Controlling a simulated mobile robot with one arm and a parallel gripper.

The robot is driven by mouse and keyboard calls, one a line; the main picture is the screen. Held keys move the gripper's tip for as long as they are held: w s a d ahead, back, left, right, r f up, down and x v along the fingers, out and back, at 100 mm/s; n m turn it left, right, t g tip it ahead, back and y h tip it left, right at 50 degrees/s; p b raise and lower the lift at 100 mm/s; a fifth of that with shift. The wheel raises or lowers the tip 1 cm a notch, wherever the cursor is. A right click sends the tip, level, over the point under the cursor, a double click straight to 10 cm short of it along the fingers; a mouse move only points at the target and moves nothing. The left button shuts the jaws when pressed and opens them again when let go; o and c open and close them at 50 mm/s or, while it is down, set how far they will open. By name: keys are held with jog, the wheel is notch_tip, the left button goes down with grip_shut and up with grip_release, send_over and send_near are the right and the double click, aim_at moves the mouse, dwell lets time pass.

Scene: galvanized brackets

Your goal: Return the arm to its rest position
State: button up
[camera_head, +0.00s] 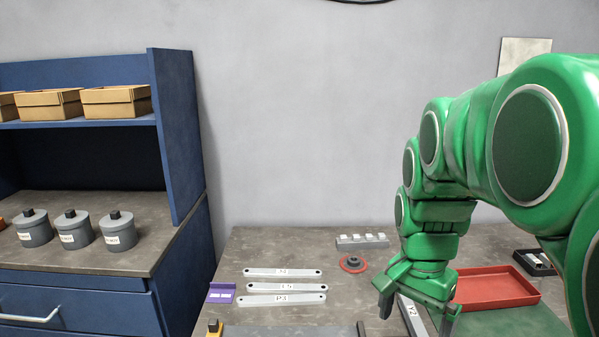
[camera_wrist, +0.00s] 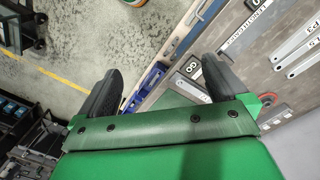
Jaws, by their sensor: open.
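My green arm reaches in from the right in the head view. My gripper (camera_head: 415,303) points down above the right part of the grey table (camera_head: 330,258), with its jaws apart. In the wrist view my gripper (camera_wrist: 158,88) shows two dark fingers spread wide with nothing between them. Several flat grey brackets with labels lie on the table, among them a bracket (camera_head: 284,287) left of my gripper. Another labelled bracket (camera_head: 411,313) lies close beside my gripper and is partly hidden by it.
A red tray (camera_head: 495,303) lies right of my gripper, with a small dark tray (camera_head: 535,262) beyond it. A red ring with a dark knob (camera_head: 353,264) and a light block row (camera_head: 362,241) lie behind. A blue cabinet (camera_head: 178,130) with grey canisters (camera_head: 73,229) stands left.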

jog(key=s+a+f+n+g, duration=0.1)
jog(key=s+a+f+n, duration=0.15)
jog(key=s+n, duration=0.4)
jog(key=s+a+f+n, duration=0.1)
jog(key=s+f+n, duration=0.25)
jog(key=s, duration=0.65)
jog(key=w+d+r+m, duration=0.3)
jog(key=w+r+m, duration=0.15)
jog(key=w, duration=0.65)
jog(key=w+d+r+m+t, duration=0.1)
jog(key=w+d+r+m, duration=0.3)
jog(key=w, duration=0.8)
jog(key=w+d+r+m, duration=0.25)
jog(key=w+m, duration=0.25)
jog(key=w, duration=0.6)
jog(key=w+d+m, duration=0.5)
jog(key=w+d, duration=0.3)
jog(key=w, duration=0.3)
notch_tip(320, 180, down, 10)
jog(key=shift+s+d+f+t, duration=0.15)
jog(key=shift+s+f+t, duration=0.1)
jog(key=shift+t, duration=0.15)
jog(key=shift+r, duration=0.15)
notch_tip(320, 180, up, 10)
